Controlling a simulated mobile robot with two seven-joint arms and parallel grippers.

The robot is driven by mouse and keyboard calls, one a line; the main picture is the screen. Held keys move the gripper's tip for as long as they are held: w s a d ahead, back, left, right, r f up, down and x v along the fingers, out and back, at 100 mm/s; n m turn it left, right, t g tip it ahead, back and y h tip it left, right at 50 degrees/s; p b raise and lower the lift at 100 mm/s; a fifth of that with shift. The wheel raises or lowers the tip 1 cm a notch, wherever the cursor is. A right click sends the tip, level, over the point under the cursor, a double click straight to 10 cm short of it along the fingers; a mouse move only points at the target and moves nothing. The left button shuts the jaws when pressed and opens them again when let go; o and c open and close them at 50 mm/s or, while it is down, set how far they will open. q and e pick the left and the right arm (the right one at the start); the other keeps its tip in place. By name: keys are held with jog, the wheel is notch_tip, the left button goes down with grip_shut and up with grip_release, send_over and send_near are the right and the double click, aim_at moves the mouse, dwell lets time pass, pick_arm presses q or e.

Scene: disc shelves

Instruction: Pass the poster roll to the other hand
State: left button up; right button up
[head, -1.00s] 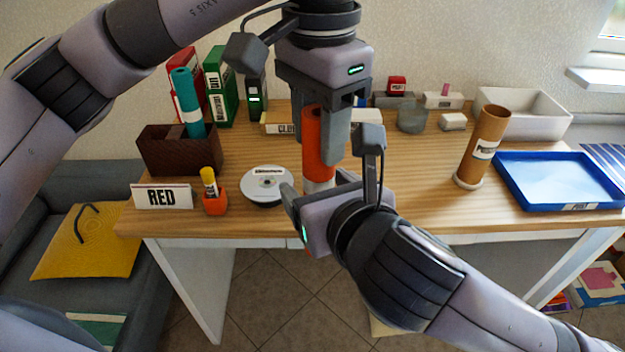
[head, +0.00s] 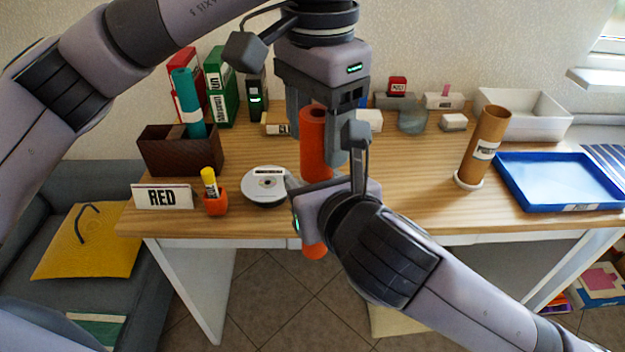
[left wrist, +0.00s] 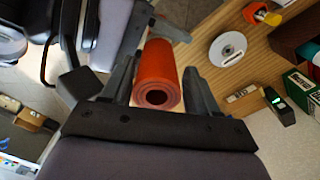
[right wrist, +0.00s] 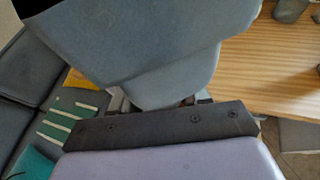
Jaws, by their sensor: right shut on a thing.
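The poster roll (head: 313,130) is an orange-red hollow tube, held upright above the front part of the table. My right gripper (head: 322,183) is shut on its lower part, and the roll's bottom end sticks out below that hand. My left gripper (head: 314,150) is above, pointing down, with its fingers spread on either side of the upper part. In the left wrist view the roll (left wrist: 158,75) lies between the open fingers, its hollow end facing the palm. In the right wrist view a large grey shape hides the roll and most of the fingers.
The disc (head: 265,186), orange pot (head: 215,203) and RED sign (head: 163,197) stand at left front. A brown box (head: 180,157) is behind them. At right are a cardboard tube (head: 483,147), a blue tray (head: 560,182) and a white bin (head: 525,112). The table's middle right is clear.

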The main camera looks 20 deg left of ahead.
pick_arm(q)
jog(key=shift+s+d, duration=0.2)
jog(key=shift+d, duration=0.1)
